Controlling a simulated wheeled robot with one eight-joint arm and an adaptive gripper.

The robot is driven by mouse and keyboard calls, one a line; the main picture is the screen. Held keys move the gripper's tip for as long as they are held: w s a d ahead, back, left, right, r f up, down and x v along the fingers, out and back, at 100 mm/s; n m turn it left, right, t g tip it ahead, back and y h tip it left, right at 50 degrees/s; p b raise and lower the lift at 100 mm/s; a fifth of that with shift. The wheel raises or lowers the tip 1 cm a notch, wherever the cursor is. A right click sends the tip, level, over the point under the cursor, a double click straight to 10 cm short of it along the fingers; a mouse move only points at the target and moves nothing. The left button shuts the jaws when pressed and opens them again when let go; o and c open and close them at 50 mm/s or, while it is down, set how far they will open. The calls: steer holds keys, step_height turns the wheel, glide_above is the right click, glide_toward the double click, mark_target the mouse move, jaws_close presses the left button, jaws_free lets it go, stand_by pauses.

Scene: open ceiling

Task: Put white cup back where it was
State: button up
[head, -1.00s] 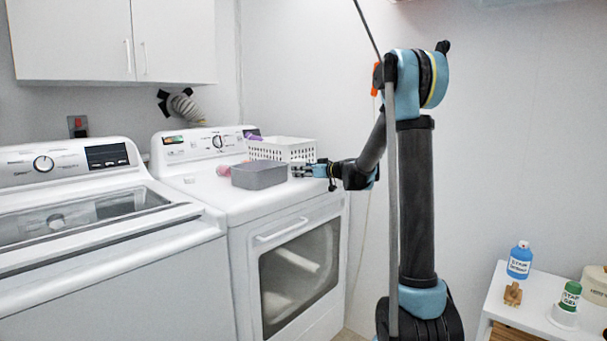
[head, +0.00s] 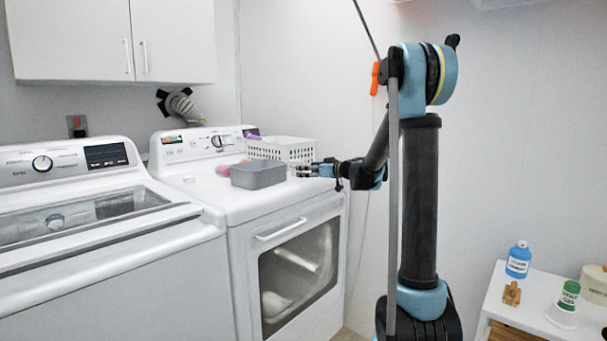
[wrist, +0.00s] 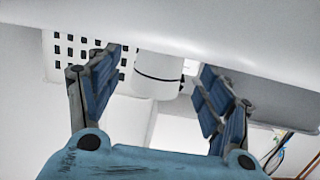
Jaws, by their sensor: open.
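My gripper (head: 306,170) is at the right edge of the dryer top, pointing left. In the wrist view my gripper (wrist: 160,85) has its two blue-padded fingers spread wide apart. The white cup (wrist: 158,72), with a thin dark line around it, shows between and beyond the fingertips, with a clear gap to each finger. The wrist picture looks upside down, and the cup seems to stand on the dryer top. In the head view I cannot make out the cup clearly against the white surfaces.
A grey bin (head: 258,176) sits on the dryer top (head: 210,195), left of my gripper. A white perforated basket (head: 283,150) stands behind it; it also shows in the wrist view (wrist: 62,62). A pink item (head: 223,171) lies beside the bin.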

steer(key=v, duration=0.8)
steer(key=s+d+f+m+g+h, duration=0.25)
steer(key=s+f, duration=0.25)
steer(key=s, duration=0.7)
steer(key=s+d+f+m+g+h, duration=0.1)
steer(key=s+d+f+g+h, duration=0.2)
steer(key=s, duration=0.9)
steer(key=s+d+f+m+h, duration=0.2)
steer(key=s+d+f, duration=0.2)
steer(key=s, duration=0.3)
steer(key=s+d+f+m+g+h, duration=0.1)
steer(key=s+d+f+m+h, duration=0.1)
steer(key=s+f, duration=0.4)
steer(key=s+d+f+m+g+h, duration=0.1)
steer(key=s+d+f+m+h, duration=0.1)
steer(key=s+d+f, duration=0.3)
steer(key=s+d+h, duration=0.1)
steer(key=s+d, duration=0.1)
steer(key=s, duration=0.1)
steer(key=shift+s+m, duration=0.35)
steer(key=shift+w+f+g, duration=0.2)
steer(key=shift+w+g, duration=0.05)
steer(key=shift+w, duration=0.25)
